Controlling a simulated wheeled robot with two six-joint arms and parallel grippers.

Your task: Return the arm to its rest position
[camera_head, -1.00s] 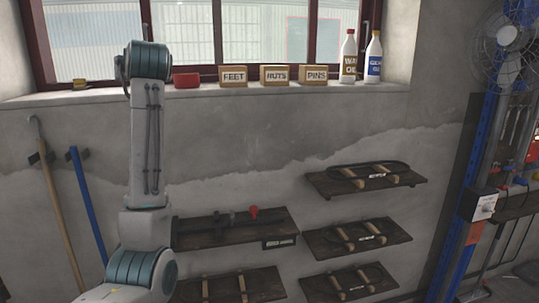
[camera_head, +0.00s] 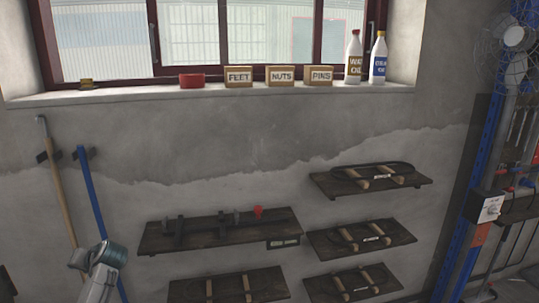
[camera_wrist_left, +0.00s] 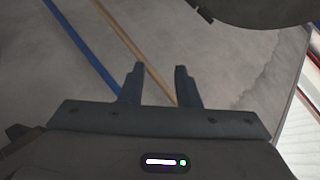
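My left arm (camera_head: 101,268) shows at the lower left of the head view, low in front of the wall; its gripper is outside that view. In the left wrist view my left gripper (camera_wrist_left: 160,85) has its two dark fingers apart with nothing between them. Behind the fingers are the grey wall, a blue pole and a wooden pole. My right arm and right gripper are in neither view.
A blue pole (camera_head: 91,190) and a wooden cane (camera_head: 57,180) lean on the wall near my left arm. Wall shelves (camera_head: 220,236) hold tools at centre and right. The window sill (camera_head: 210,93) carries labelled boxes, a red item and two bottles. A blue post (camera_head: 478,180) stands right.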

